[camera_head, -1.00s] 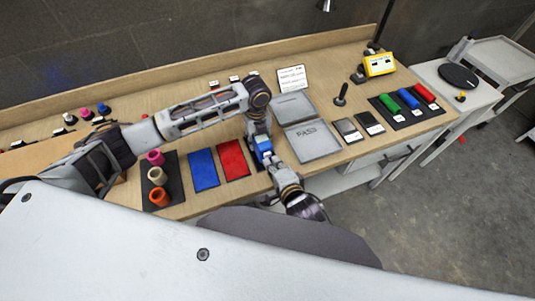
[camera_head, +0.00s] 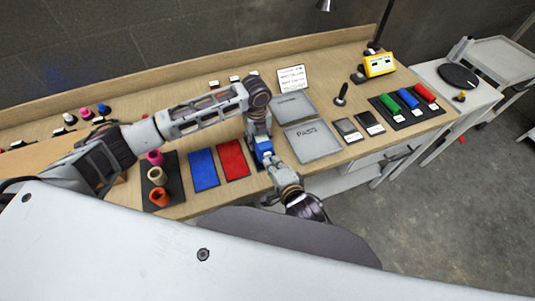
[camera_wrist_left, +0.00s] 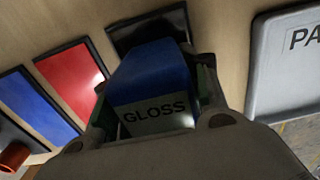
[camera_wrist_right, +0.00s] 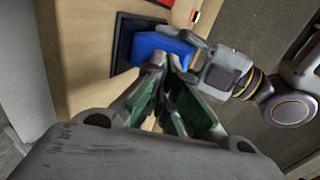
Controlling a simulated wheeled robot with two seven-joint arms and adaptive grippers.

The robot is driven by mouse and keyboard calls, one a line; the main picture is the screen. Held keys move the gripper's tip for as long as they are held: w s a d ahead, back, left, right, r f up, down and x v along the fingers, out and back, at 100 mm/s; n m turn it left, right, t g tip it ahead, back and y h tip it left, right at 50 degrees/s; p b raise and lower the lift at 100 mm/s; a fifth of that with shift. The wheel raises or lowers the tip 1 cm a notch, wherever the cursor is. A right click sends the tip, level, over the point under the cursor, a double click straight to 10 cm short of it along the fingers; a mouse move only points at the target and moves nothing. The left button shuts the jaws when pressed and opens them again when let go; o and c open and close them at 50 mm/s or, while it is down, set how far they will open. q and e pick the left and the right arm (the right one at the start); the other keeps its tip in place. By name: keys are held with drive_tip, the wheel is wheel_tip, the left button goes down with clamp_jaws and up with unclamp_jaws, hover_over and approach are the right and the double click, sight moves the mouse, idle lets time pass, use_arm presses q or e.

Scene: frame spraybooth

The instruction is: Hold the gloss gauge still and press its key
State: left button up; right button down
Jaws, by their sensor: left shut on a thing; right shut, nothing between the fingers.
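The gloss gauge is a blue block (camera_head: 263,144) with a pale face lettered GLOSS, seen close in the left wrist view (camera_wrist_left: 150,80). My left gripper (camera_head: 259,132) comes down from behind and is shut on the gauge, one finger on each side. My right gripper (camera_head: 271,161) comes from the front and is shut and empty. In the right wrist view its closed fingertips (camera_wrist_right: 172,64) are at the near side of the blue gauge (camera_wrist_right: 160,47); I cannot tell whether they touch. The key is not distinguishable.
A black pad (camera_wrist_left: 150,28) lies by the gauge. Red (camera_head: 232,159) and blue (camera_head: 204,170) panels lie left; a grey PASS tray (camera_head: 312,143) is to the right. Coloured rolls (camera_head: 409,98) and a yellow device (camera_head: 379,65) stand farther right. Cups (camera_head: 157,175) stand on the left.

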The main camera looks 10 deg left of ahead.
use_arm(q)
drive_tip(key=shift+f, duration=0.15)
use_arm(e)
drive_tip(key=shift+w+a, duration=0.45)
drive_tip(key=shift+w, duration=0.25)
idle(1.0)
drive_tip(key=shift+s, duration=0.1)
drive_tip(key=shift+s+d, duration=0.7)
drive_tip(key=shift+s, duration=0.3)
drive_tip(key=shift+s+d, duration=0.7)
drive_tip(key=shift+s, duration=0.3)
use_arm(q)
drive_tip(key=o, duration=1.4)
drive_tip(key=shift+r, duration=6.1)
drive_tip(key=shift+f, duration=0.1)
use_arm(e)
drive_tip(key=shift+f, duration=0.1)
